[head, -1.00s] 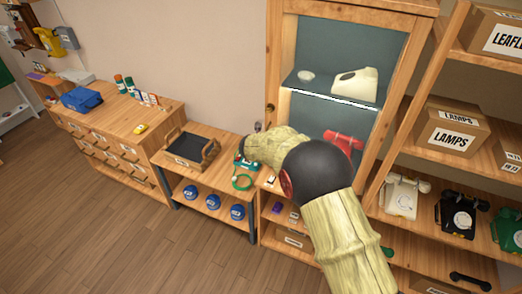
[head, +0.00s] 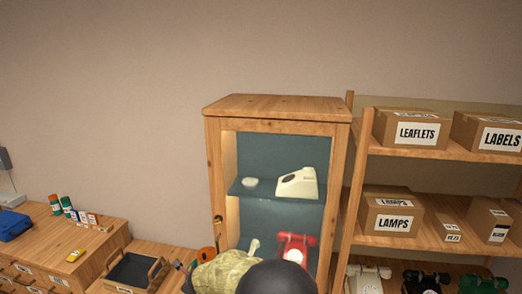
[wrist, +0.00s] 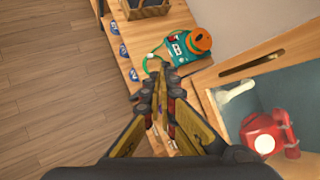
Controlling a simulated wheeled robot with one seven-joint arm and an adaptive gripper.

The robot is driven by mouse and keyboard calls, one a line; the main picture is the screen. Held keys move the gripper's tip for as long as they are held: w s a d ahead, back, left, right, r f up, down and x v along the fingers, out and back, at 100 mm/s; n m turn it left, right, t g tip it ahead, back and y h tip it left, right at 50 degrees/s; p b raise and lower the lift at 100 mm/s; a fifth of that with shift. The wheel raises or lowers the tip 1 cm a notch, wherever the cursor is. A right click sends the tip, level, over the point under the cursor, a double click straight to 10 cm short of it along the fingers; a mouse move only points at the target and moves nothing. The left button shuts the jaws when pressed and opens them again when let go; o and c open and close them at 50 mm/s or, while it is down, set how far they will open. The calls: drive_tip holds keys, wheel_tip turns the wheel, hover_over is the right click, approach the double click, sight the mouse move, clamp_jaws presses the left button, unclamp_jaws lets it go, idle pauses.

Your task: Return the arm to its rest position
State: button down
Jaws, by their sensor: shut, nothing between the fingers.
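My gripper (wrist: 161,78) shows in the wrist view with its two fingers together and nothing between them. It points down over the edge of a low wooden bench (wrist: 121,62). A teal device with an orange top (wrist: 188,45) sits on the bench just beyond the fingertips, and its green cord lies beside them. I cannot tell whether the fingertips touch the cord. In the head view my arm shows only at the bottom middle, in front of the cabinet, and the gripper itself cannot be made out.
Shelves with boxes (head: 397,214) and phones stand to the right. A black tray (head: 132,272) is on the bench to the left. Open floor (wrist: 45,70) shows in the wrist view.

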drive_tip(key=s+d+r+n+g+y+b, duration=0.15)
drive_tip(key=s+d+r+n, duration=0.3)
drive_tip(key=s+n, duration=0.45)
drive_tip(key=s+d+r+n+g+b, duration=0.25)
drive_tip(key=s+d+n, duration=0.25)
drive_tip(key=s+n, duration=0.35)
drive_tip(key=s+d+r+n+h+b, duration=0.1)
drive_tip(key=s+d+n+h+b, duration=0.1)
drive_tip(key=s+d, duration=0.5)
drive_tip(key=s+d+r+n+t+h+b, duration=0.1)
drive_tip(key=s+d+b, duration=0.4)
drive_tip(key=d, duration=1.1)
drive_tip(key=s+d+r+n+t+h+b, duration=0.1)
drive_tip(key=s+d+n+h+b, duration=0.1)
drive_tip(key=s+d, duration=0.8)
drive_tip(key=shift+d+r+n+h+b, duration=0.35)
drive_tip(key=shift+d+b, duration=0.3)
drive_tip(key=shift+d, duration=0.55)
drive_tip(key=c, duration=2.6)
unclamp_jaws()
drive_tip(key=shift+f, duration=0.1)
